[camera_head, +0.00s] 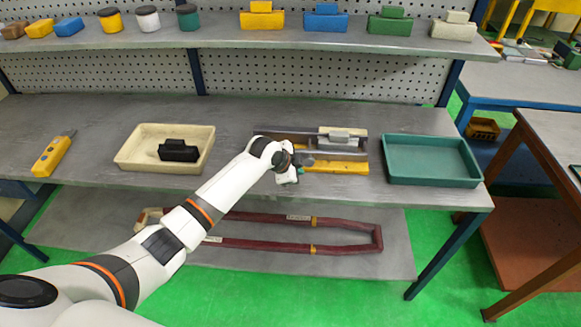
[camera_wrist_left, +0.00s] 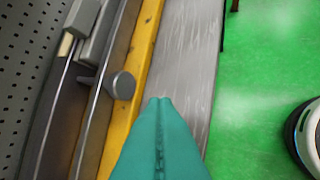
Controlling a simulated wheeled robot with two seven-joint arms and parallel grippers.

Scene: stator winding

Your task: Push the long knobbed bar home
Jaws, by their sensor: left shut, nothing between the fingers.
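The fixture with grey rails and a yellow front strip (camera_head: 335,167) lies on the workbench, right of centre. In the left wrist view the yellow strip (camera_wrist_left: 146,50) runs beside dark and grey rails. A grey round knob (camera_wrist_left: 123,85) on a short stem sticks out from the rails over the strip; the bar's full length is hard to make out. My left gripper (camera_head: 291,173) is at the fixture's left front end. Its teal fingers (camera_wrist_left: 160,103) are shut and empty, beside the strip and apart from the knob. My right gripper is not in view.
A cream tray (camera_head: 125,155) with a black block (camera_head: 178,151) stands left; an empty teal tray (camera_head: 432,160) stands right of the fixture. A yellow control box (camera_head: 53,154) lies far left. A shelf (camera_head: 330,34) with coloured blocks and jars spans above the bench.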

